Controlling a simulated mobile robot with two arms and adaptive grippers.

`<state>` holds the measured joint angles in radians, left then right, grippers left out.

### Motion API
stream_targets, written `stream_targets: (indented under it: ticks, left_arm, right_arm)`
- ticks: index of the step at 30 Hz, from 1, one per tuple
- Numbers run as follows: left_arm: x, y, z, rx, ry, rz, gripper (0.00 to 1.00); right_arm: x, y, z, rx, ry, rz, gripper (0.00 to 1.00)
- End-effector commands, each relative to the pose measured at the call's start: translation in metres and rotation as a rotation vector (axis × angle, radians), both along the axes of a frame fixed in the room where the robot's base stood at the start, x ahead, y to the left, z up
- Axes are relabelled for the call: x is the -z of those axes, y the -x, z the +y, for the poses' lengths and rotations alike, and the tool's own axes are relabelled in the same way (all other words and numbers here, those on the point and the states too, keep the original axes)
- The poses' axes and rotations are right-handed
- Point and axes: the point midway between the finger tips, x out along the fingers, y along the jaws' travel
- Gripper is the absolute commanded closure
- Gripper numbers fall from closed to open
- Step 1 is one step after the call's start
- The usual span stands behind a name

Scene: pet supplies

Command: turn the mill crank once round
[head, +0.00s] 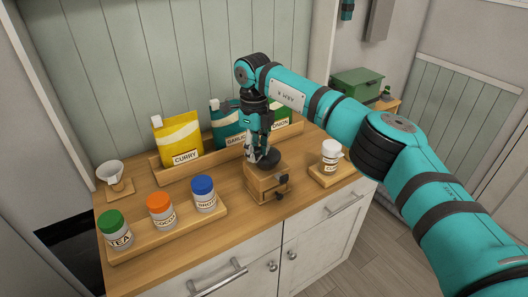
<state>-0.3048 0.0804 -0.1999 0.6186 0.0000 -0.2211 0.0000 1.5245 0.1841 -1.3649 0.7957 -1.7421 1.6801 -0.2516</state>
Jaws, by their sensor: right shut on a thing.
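The mill (266,188) is a small wooden box with a dark domed top and a small dark knob on its front. It stands near the middle front of the wooden counter. My right gripper (260,153) points down at the mill's top and is shut on the crank. The fingers hide most of the crank, so its exact direction cannot be told. My left gripper is not in view.
A tray (172,235) with tea, cocoa and broth jars lies left of the mill. Behind, a long wooden holder (206,158) carries curry, garlic and onion packets. A white-lidded jar (330,157) stands right on a small board. A white cup (112,173) sits far left.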

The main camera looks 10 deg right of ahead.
Motion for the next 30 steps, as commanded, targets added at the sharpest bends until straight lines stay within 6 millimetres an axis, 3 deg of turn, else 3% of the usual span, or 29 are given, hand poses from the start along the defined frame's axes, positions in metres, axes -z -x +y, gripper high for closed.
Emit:
stream_targets:
  ticks: [10, 26, 27, 30]
  left_arm:
    - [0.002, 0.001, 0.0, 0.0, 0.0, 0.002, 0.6]
    - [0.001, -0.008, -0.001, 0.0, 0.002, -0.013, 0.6]
    - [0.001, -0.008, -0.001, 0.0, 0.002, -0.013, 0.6]
    - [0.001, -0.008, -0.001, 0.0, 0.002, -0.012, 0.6]
  right_arm:
    - [-0.001, -0.006, 0.006, 0.132, -0.001, -0.004, 1.0]
    - [-0.002, -0.008, 0.007, 0.15, -0.002, -0.005, 1.0]
    - [-0.002, -0.008, 0.007, 0.15, -0.002, -0.005, 0.67]
    - [-0.001, -0.008, 0.007, 0.15, -0.002, -0.004, 0.54]
